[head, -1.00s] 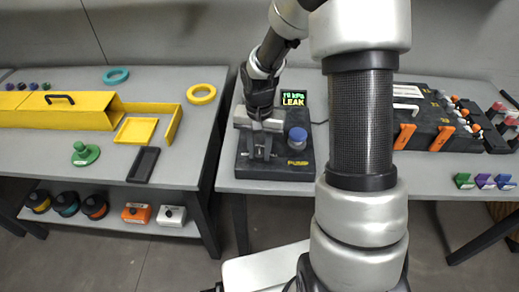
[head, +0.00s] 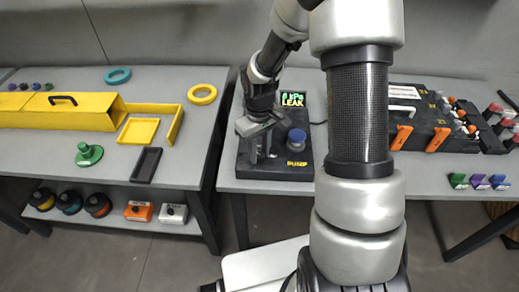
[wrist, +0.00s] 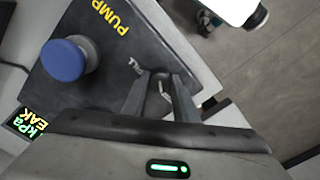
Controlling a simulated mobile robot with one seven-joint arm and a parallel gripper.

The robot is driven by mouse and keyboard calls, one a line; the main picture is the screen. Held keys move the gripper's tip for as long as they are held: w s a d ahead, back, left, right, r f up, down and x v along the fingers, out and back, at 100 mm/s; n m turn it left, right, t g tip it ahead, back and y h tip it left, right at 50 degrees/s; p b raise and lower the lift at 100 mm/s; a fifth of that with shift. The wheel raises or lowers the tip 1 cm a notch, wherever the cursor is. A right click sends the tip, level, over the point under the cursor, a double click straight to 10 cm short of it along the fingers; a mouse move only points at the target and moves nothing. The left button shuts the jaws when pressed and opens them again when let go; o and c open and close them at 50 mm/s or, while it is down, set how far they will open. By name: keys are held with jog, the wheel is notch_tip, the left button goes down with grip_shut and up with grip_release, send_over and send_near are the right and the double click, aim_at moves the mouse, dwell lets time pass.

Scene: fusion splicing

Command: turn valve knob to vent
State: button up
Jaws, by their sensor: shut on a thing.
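A black pump box (head: 290,172) marked PUMP stands on the grey bench; it also fills the left of the wrist view (wrist: 85,75). A blue round knob (head: 297,137) is on its top and shows large in the wrist view (wrist: 65,59). My gripper (head: 261,158) points down over the left part of the box. In the wrist view, my gripper's fingers (wrist: 160,92) close on the small valve knob (wrist: 165,89), of which a pale piece shows between them. The display (head: 293,100) behind the box reads 0 kPa LEAK.
A black case with orange latches (head: 436,139) stands to the right on the same bench. A yellow box (head: 60,110), a yellow tray (head: 138,131) and a green knobbed disc (head: 88,154) lie on the left bench.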

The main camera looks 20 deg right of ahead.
aim_at(260, 154)
jog(key=shift+n, duration=0.7)
jog(key=o, duration=1.1)
jog(key=shift+c, duration=0.2)
jog(key=shift+r, duration=0.15)
notch_tip(260, 154, up, 17)
jog(key=p, duration=0.2)
jog(key=shift+p, duration=0.3)
jog(key=s+r+m+t+p, duration=0.5)
jog(key=s+r+p, duration=0.2)
jog(key=s+r, duration=1.2)
notch_tip(260, 154, up, 2)
jog(key=shift+a+r+m+t+p, duration=0.15)
jog(key=shift+r+m+t+p, duration=0.05)
jog(key=shift+m+t+p, duration=0.1)
